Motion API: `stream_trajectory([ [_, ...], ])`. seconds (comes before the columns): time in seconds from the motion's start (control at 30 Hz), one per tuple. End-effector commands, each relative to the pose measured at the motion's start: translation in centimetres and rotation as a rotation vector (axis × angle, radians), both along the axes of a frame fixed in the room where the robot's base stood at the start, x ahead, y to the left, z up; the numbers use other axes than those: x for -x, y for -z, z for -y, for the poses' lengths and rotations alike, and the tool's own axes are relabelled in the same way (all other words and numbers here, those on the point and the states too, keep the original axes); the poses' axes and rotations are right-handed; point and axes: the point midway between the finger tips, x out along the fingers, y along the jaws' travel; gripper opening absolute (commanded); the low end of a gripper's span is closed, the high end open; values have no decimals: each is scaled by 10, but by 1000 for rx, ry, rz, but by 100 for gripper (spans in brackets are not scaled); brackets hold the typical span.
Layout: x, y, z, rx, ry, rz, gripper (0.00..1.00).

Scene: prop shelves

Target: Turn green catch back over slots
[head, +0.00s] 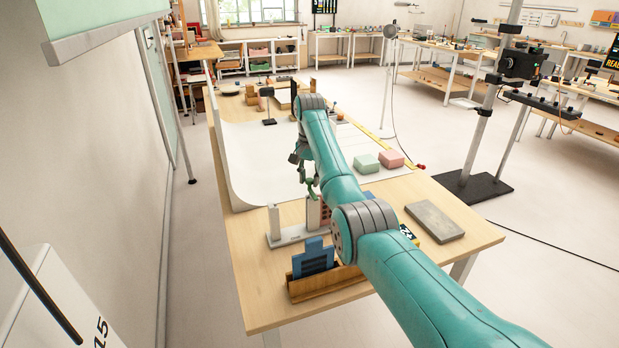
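My gripper (307,179) hangs below the far end of my teal arm, over the near part of the table. It is small and partly hidden by the arm, so I cannot tell whether its fingers are open or shut. Just below it stands a pale fixture (289,236) with a flat base, an upright post at its left and a reddish-brown block (325,214) at its right. A small green piece (311,189) shows at the fingertips, above the fixture. I cannot tell whether it is the green catch or whether my gripper touches it. The slots are not clearly visible.
A wooden holder (325,284) with a blue piece (313,258) stands in front of the fixture. A grey slab (434,222) lies at right. Green (366,164) and pink (391,158) blocks sit on the white sheet (245,150). A camera stand (472,184) stands beyond the table.

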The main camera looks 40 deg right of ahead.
Motion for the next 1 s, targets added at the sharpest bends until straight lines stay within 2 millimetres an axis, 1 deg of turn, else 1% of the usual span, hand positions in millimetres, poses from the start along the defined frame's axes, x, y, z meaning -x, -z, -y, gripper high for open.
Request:
stream_trajectory([
  [0.03,0,0,0,0,0,0,16],
  [0.1,0,0,0,0,0,0,0],
  [0.37,0,0,0,0,12,0,0],
  [0.57,1,0,2,0,78,0,0],
  [0.77,2,0,6,0,217,0,0],
  [1.0,6,0,11,0,441,0,0],
])
